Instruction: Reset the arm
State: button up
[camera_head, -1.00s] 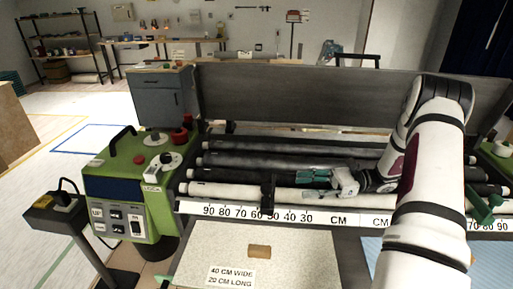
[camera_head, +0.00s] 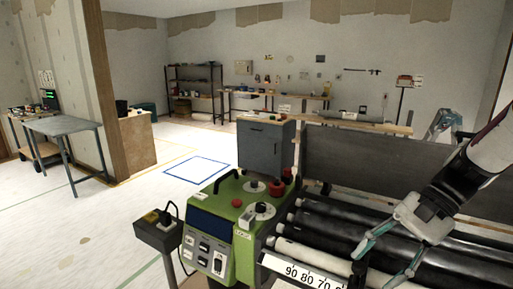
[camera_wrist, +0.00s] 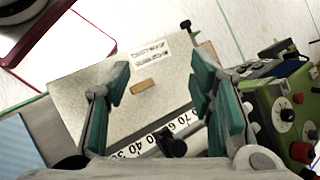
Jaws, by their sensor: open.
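My gripper (camera_head: 378,264) is at the lower right of the head view, with its teal fingers spread and nothing between them. It hangs over the rollers (camera_head: 330,258) of the pasting machine, apparently clear of them. The wrist view also shows the open fingers (camera_wrist: 160,78), with a pale speckled board (camera_wrist: 87,107) bearing a small tan block (camera_wrist: 142,87) below them. My white and black arm reaches in from the right edge of the head view. The green control box (camera_head: 222,205) stands left of the rollers.
A black stand (camera_head: 158,233) with a cable is left of the control box. A grey cabinet (camera_head: 265,148) stands behind the machine. A grey table (camera_head: 62,125) is at the far left. The floor (camera_head: 105,215) to the left is largely clear.

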jog(key=s+a+r+n+t+h, duration=0.1)
jog(key=s+r+n+t+h, duration=0.2)
jog(key=s, duration=0.4)
jog(key=s+a+r+n+t+h+p, duration=0.1)
jog(key=s+a+r+n+t+h, duration=0.1)
jog(key=s+n, duration=0.5)
jog(key=shift+s+r+t+h, duration=0.15)
jog(key=shift+r+t+h, duration=0.35)
jog(key=shift+r+h, duration=0.95)
jog(key=shift+f, duration=0.2)
